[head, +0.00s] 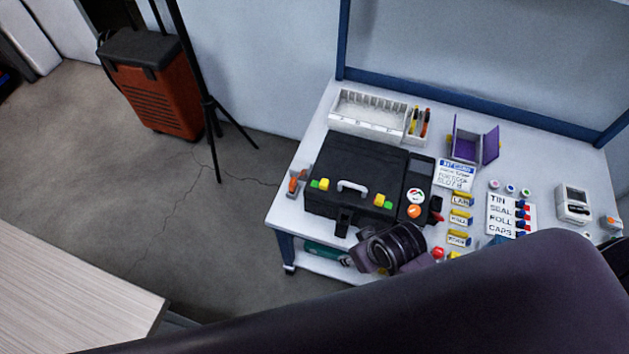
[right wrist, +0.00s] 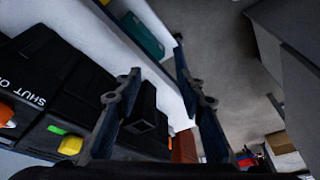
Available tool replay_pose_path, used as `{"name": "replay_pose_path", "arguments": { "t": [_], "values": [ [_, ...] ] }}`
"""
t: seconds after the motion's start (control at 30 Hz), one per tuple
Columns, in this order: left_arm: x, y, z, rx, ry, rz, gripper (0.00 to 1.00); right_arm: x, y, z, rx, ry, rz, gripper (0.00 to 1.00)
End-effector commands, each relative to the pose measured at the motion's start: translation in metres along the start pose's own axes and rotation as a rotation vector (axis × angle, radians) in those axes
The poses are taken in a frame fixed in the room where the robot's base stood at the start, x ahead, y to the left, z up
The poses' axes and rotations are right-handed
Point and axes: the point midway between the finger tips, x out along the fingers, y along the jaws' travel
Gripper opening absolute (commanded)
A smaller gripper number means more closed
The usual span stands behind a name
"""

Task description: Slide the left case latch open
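The black case (head: 352,170) lies shut on the table, its white handle (head: 352,187) on top. The left latch (head: 323,184) is yellow with a green mark (head: 315,184) on its left. The right latch (head: 379,200) is yellow, with green on its right; it also shows in the right wrist view (right wrist: 70,145). The left latch is not visible there. My right gripper (right wrist: 157,65) is open at the case's front edge, its fingers apart. A black block (right wrist: 145,108) shows between them; I cannot tell whether they touch it. My left gripper is not in view.
A black panel (head: 418,175) with an orange knob (head: 414,211) adjoins the case's right side. A white bin (head: 367,111) stands behind. Labelled yellow blocks (head: 460,218) and a purple box (head: 466,145) are farther right. A teal item (right wrist: 142,36) lies below the table's front edge.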

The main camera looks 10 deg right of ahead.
Motion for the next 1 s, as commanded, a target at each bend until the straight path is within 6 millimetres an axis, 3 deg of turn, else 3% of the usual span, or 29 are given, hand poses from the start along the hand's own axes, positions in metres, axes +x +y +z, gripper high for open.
{"name": "replay_pose_path", "arguments": {
  "t": [0.1,0.33,0.47,0.7,1.0],
  "values": [
    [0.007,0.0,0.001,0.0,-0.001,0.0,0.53,-0.02,-0.011,-0.043,-0.102,0.063,-0.052,0.36],
    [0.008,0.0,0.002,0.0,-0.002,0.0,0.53,-0.028,-0.026,-0.099,-0.288,0.124,-0.141,0.36],
    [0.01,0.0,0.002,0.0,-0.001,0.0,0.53,-0.035,-0.025,-0.132,-0.421,0.141,-0.183,0.36],
    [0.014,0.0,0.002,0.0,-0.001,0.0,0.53,-0.057,0.007,-0.173,-0.607,0.109,-0.221,0.36],
    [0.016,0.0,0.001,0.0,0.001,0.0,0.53,-0.083,0.049,-0.194,-0.661,0.066,-0.232,0.36]
  ]
}}
